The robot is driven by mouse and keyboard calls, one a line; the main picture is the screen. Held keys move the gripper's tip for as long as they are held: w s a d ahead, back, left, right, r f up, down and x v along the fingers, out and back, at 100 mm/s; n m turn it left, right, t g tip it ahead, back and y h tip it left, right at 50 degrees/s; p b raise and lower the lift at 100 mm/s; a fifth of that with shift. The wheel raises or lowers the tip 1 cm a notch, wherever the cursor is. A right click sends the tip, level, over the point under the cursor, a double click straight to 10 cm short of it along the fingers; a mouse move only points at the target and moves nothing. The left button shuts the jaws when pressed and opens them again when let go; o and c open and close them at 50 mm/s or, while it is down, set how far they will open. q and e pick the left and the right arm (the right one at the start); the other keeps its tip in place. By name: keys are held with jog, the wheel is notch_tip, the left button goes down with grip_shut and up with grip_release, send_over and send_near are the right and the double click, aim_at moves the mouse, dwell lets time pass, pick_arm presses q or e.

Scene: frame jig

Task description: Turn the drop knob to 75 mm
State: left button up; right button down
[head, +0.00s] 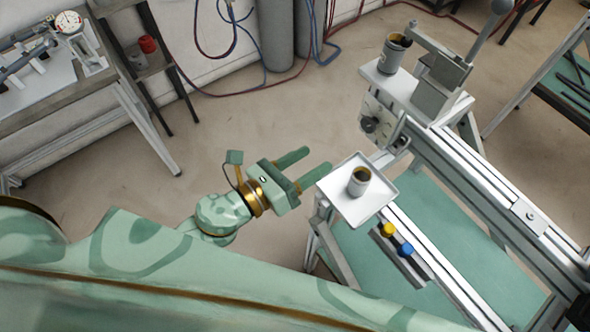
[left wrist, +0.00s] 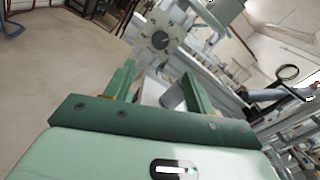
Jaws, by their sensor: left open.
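The drop knob (left wrist: 160,40) is a dark round knob on a pale dial plate in the left wrist view, ahead of my fingers. In the head view the knob (head: 369,125) sits on the side of the jig's end block. The scale marks are too small to read. My left gripper (head: 314,162) is open, its green fingers pointing right, apart from the knob and below it in the picture. In the left wrist view the fingers (left wrist: 157,74) are spread with nothing gripped between them. My right gripper is not in view.
A white tray (head: 334,198) with a small can (head: 359,181) stands close right of my left fingertips. A yellow knob (head: 388,230) and a blue knob (head: 404,249) are below it. A larger can (head: 391,54) stands on the jig's top plate. Open floor lies left of the jig.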

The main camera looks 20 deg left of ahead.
pick_arm(q)
jog(key=v, duration=0.3)
jog(key=shift+b, duration=0.35)
jog(key=n, duration=1.8)
send_near(367, 127)
jog(key=p+x, duration=0.2)
jog(key=x, duration=0.7)
